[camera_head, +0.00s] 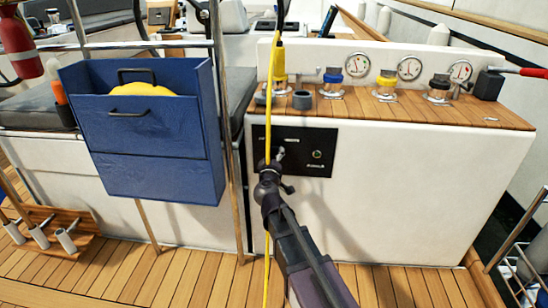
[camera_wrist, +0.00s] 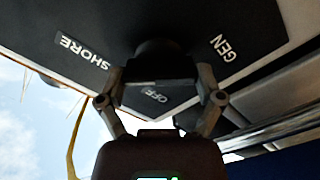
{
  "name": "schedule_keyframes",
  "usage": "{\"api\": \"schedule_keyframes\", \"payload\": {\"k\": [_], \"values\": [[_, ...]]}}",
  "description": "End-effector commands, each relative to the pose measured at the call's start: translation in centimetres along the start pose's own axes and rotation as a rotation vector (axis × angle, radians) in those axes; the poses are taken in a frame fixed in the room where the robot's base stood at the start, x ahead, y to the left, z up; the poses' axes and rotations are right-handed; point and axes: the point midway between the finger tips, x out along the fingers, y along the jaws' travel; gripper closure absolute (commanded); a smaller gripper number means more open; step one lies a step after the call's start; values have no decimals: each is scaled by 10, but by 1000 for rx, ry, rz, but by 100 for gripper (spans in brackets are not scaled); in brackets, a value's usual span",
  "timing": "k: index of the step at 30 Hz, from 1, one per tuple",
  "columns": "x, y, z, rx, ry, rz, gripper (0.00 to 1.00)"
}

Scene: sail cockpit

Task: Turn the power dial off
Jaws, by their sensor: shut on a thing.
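The black power panel (camera_head: 318,160) is on the white cockpit console's front face. In the wrist view its labels SHORE (camera_wrist: 82,52), OFF (camera_wrist: 155,96) and GEN (camera_wrist: 222,47) show around the dark dial (camera_wrist: 160,62). My gripper (camera_head: 275,163) is at the panel's left part and hides most of the dial in the head view. In the wrist view my gripper (camera_wrist: 160,88) has a finger on each side of the dial and is shut on it. The OFF label lies between the fingers. The dial's pointer direction cannot be made out.
A yellow cord (camera_head: 266,225) hangs down beside my gripper. A blue bin (camera_head: 150,165) is close on the left, next to a metal post (camera_head: 230,165). Winches with yellow, blue and black parts and several gauges (camera_head: 410,68) sit above. The console front right of the panel is clear.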

Motion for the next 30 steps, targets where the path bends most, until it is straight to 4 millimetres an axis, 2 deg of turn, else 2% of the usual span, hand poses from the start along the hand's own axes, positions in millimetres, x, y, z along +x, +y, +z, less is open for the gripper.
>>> {"api": "schedule_keyframes", "payload": {"k": [11,30], "values": [[0,-2,-1,-176,2,-1,62],[-1,-4,-1,-763,4,-1,62]]}}
